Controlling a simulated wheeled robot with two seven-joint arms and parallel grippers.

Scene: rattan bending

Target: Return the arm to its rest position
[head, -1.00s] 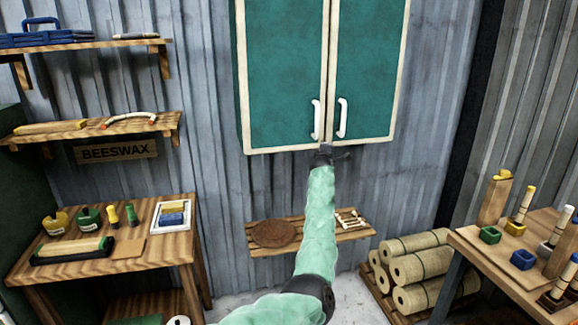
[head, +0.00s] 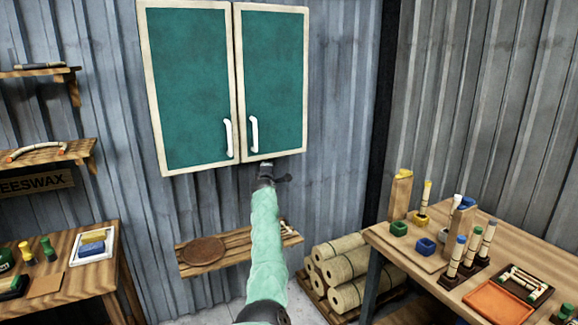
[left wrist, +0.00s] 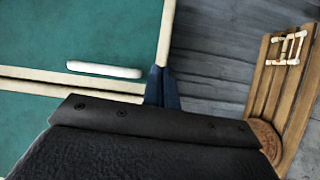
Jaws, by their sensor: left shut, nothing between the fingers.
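My left arm reaches up from the bottom of the head view, its sleeve pale green. My left gripper (head: 266,167) is just below the bottom edge of the green wall cabinet (head: 190,85), near its right door. In the left wrist view its dark fingers (left wrist: 161,88) are together with nothing between them, and they overlap the cabinet's cream edge. I cannot tell if they touch it. Both cabinet doors are shut, with white handles (head: 228,138) above the gripper. My right gripper is in no view.
A slatted shelf (head: 232,262) with a round brown mat (head: 204,251) is on the wall below. Rolled bundles (head: 345,280) lie on the floor beside it. A workbench (head: 400,255) with blocks and pegs stands at right, another wooden table (head: 75,280) at left.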

